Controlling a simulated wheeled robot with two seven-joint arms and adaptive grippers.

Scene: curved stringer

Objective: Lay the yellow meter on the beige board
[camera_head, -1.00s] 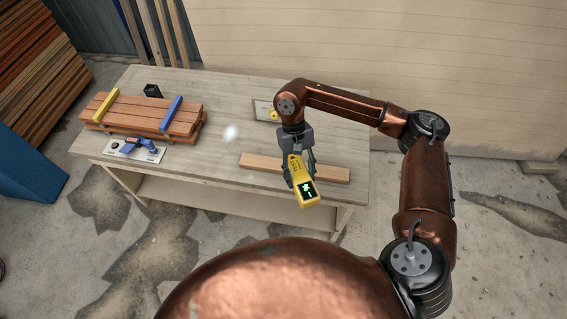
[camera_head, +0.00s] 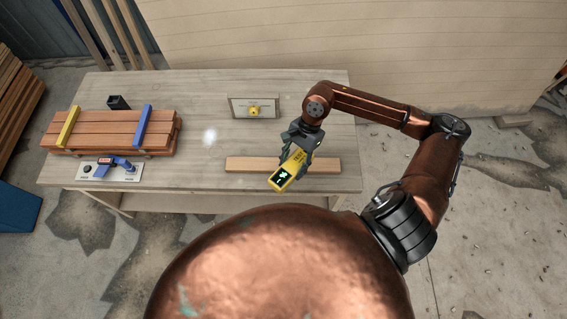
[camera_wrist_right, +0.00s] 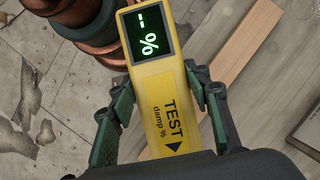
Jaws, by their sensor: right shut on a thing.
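The yellow meter (camera_head: 287,172) has a dark display with green marks and is in my right gripper (camera_head: 297,153). The wrist view shows the meter (camera_wrist_right: 160,95) between the two fingers of my right gripper (camera_wrist_right: 157,100), its face reading "TEST damp %". The beige board (camera_head: 252,164) is a long narrow plank lying flat near the table's front edge. The meter is over the board's right half and hides part of it; its display end reaches past the front edge. The board (camera_wrist_right: 240,55) also shows beside the meter in the wrist view. My left gripper is not in view.
The table (camera_head: 205,95) also bears a stack of reddish planks (camera_head: 105,130) with yellow and blue bars across it. A panel with a blue lever (camera_head: 122,166), a small black box (camera_head: 117,102) and a framed plate with a yellow knob (camera_head: 254,108) stand apart.

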